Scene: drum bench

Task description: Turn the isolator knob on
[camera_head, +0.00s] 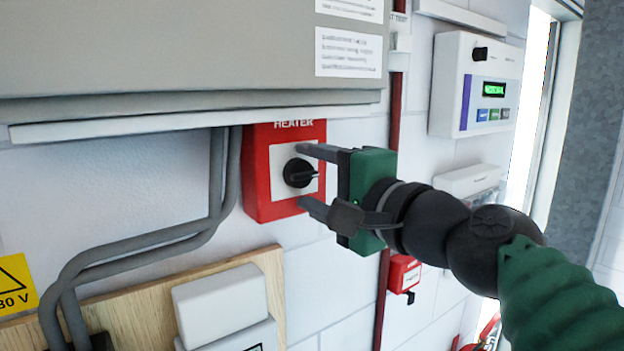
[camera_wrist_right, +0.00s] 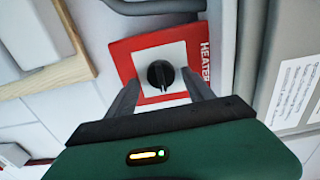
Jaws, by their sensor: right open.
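The isolator knob (camera_head: 299,173) is black and round with a raised grip bar. It sits on the white plate of a red box (camera_head: 257,180) marked HEATER on the wall. In the head view the grip bar points right, roughly level. My right gripper (camera_head: 308,176) is open, with one finger above the knob and one below it. In the right wrist view the knob (camera_wrist_right: 160,74) lies just beyond and between the spread fingertips (camera_wrist_right: 163,90). I cannot tell whether the fingertips touch the plate. My left gripper is not in view.
A grey cabinet (camera_head: 190,45) overhangs the red box. Grey conduits (camera_head: 217,185) run down to its left. A wooden board (camera_head: 140,310) with white boxes is below. A white panel with a green display (camera_head: 494,89) and a small red call box (camera_head: 402,272) are at right.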

